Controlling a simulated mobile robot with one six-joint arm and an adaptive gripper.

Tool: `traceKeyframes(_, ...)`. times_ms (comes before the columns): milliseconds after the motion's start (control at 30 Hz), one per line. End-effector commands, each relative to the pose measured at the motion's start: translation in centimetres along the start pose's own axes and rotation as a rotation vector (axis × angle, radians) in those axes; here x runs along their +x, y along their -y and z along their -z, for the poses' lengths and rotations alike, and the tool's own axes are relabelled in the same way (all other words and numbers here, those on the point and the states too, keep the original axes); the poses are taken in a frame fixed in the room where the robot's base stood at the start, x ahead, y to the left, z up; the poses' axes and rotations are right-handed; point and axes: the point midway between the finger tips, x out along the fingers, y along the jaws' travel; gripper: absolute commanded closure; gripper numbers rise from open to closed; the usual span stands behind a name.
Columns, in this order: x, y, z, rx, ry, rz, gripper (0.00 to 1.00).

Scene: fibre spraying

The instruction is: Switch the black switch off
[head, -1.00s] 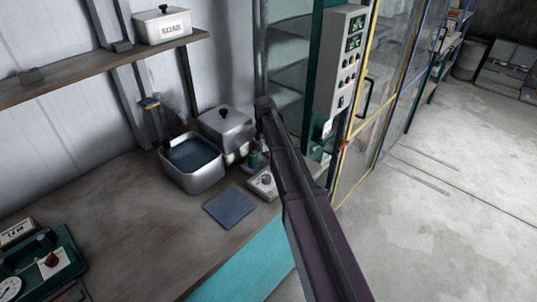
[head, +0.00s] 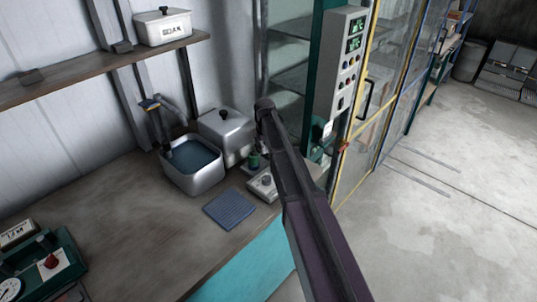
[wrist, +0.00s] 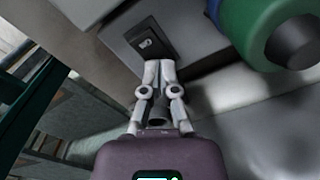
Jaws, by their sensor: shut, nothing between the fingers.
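The black switch (wrist: 150,41) shows in the wrist view as a dark plate with a small light-marked rocker, on the face of a light grey box (wrist: 120,22). My gripper (wrist: 160,66) is shut and empty. Its pale fingertips appear just below the switch plate's lower edge. I cannot tell whether they touch it. In the head view, a small grey box with a round knob (head: 264,186) stands on the bench beside my arm. The switch cannot be made out there, and my arm hides the gripper.
A green cylinder with a dark end (wrist: 262,28) is close on the right in the wrist view. In the head view, a metal water basin (head: 193,168), a lidded metal container (head: 226,133) and a blue mat (head: 229,208) are nearby. The bench middle (head: 130,215) is clear.

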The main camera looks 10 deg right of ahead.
Motion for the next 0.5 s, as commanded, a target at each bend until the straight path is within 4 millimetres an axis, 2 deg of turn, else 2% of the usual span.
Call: traceKeyframes(500, -3.3, 0.0, 0.0, 0.0, 0.0, 0.0, 1.0)
